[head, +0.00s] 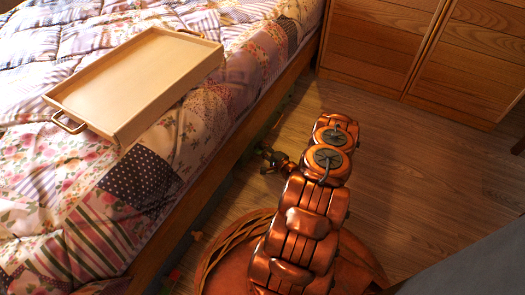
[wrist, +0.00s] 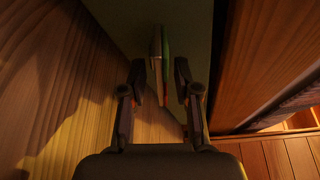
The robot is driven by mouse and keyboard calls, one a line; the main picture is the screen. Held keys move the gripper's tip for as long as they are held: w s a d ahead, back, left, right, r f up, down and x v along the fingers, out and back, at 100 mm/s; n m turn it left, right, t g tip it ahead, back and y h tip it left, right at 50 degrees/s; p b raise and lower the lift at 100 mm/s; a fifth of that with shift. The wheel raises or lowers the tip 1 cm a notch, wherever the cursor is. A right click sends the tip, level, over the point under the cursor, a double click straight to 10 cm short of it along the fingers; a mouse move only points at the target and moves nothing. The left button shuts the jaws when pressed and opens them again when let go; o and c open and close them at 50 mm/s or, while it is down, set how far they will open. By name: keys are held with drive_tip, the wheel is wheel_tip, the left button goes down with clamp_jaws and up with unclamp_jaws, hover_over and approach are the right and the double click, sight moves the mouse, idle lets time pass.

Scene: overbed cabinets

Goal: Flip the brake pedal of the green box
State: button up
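In the wrist view, my gripper (wrist: 160,78) is open, its two dark fingers apart. A thin upright piece (wrist: 160,52), pale on its left and green on its right, shows between and just beyond the fingertips. I cannot tell whether it is the brake pedal or whether a finger touches it. A broad dark greenish face (wrist: 120,28) lies behind it, in shadow; it may be part of the green box. In the head view, my gripper (head: 268,160) is low beside the bed's side rail. The green box is not clearly visible there; only small green bits (head: 275,124) show beside the rail.
The wooden bed rail (head: 215,160) runs close along my gripper's left, and wood (wrist: 270,50) stands close on the right in the wrist view. A wooden tray (head: 140,80) lies on the quilted bed. Wooden cabinets (head: 420,50) stand behind. The floor (head: 420,170) to the right is clear.

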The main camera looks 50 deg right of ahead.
drive_tip(key=shift+c, duration=0.3)
clamp_jaws()
